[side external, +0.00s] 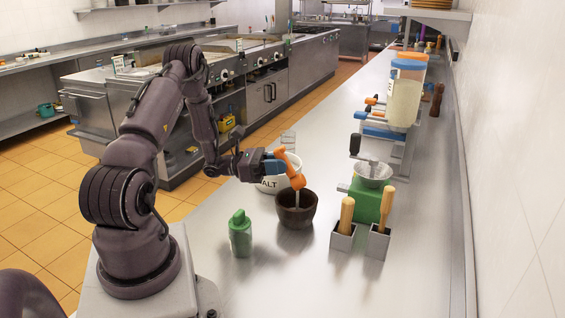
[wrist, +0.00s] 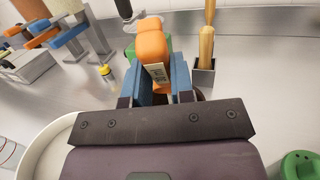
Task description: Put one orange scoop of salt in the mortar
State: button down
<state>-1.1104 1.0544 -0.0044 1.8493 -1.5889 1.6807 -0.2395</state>
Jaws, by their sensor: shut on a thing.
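My gripper (side external: 277,163) is shut on the orange scoop (side external: 294,170), which is tilted above the dark mortar (side external: 295,217). A thin white streak shows between the scoop and the mortar's mouth, and looks like falling salt. The white salt container (side external: 268,186), lettered "ALT" where visible, stands just behind and left of the mortar. In the wrist view the blue fingers (wrist: 158,82) clasp the orange scoop (wrist: 152,42) with a small printed tag on it. The container's rim (wrist: 40,150) shows at lower left there. The mortar's inside is hidden.
A green bottle (side external: 240,234) stands left of the mortar. To the right are two wooden-handled tools (side external: 346,215) in metal holders and a green stand (side external: 370,202) with a metal bowl. More orange- and blue-handled scoops (side external: 375,115) sit farther back. The front counter is clear.

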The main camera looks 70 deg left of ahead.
aim_at(287, 159)
dwell(0.3)
jog(key=w+g+y, duration=0.1)
jog(key=w+d+r+g, duration=0.1)
jog(key=g, duration=0.1)
jog(key=shift+w+d+r+y, duration=0.15)
jog(key=shift+w+r+y, duration=0.05)
jog(key=shift+y, duration=0.2)
jog(key=w+g, duration=0.1)
jog(key=w+d+g+y, duration=0.1)
jog(key=g, duration=0.1)
jog(key=w+d+g+y, duration=0.1)
jog(key=g, duration=0.1)
jog(key=shift+w, duration=0.3)
jog(key=shift+w+g+y, duration=0.25)
jog(key=shift+g+y, duration=0.15)
jog(key=shift+g, duration=0.1)
jog(key=shift+f, duration=0.1)
jog(key=shift+r+g+y, duration=0.35)
jog(key=shift+g+y, duration=0.2)
jog(key=shift+g, duration=0.5)
jog(key=shift+r+g+y, duration=0.3)
jog(key=shift+g+y, duration=0.2)
jog(key=shift+g, duration=0.5)
jog(key=shift+r+g+y, duration=0.35)
jog(key=shift+g+y, duration=0.2)
jog(key=shift+g, duration=0.5)
